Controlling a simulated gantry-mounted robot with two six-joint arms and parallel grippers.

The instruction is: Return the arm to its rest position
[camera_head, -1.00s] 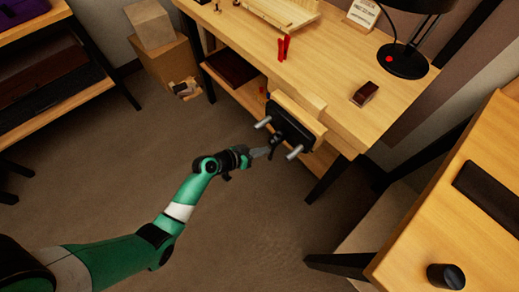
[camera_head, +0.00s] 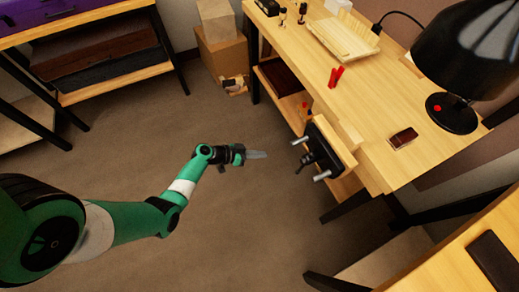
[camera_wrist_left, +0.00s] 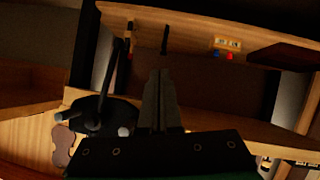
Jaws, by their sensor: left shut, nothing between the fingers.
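My left arm reaches in from the left in the head view, green with a white band. Its gripper (camera_head: 257,154) is shut and empty, held over open floor to the left of the bench vise (camera_head: 322,150). There is a clear gap between the fingertips and the vise. In the left wrist view the closed fingers (camera_wrist_left: 160,95) point toward the bench's underside and shelf, with the dark vise (camera_wrist_left: 105,115) to their left. My right gripper does not show in any view.
The workbench (camera_head: 375,100) carries a black lamp (camera_head: 450,112), a dark red block (camera_head: 403,138), red clamps (camera_head: 336,76) and a wooden rack (camera_head: 343,37). Cardboard boxes (camera_head: 222,57) stand at the back. A second table (camera_head: 450,255) is at lower right. The floor around my arm is clear.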

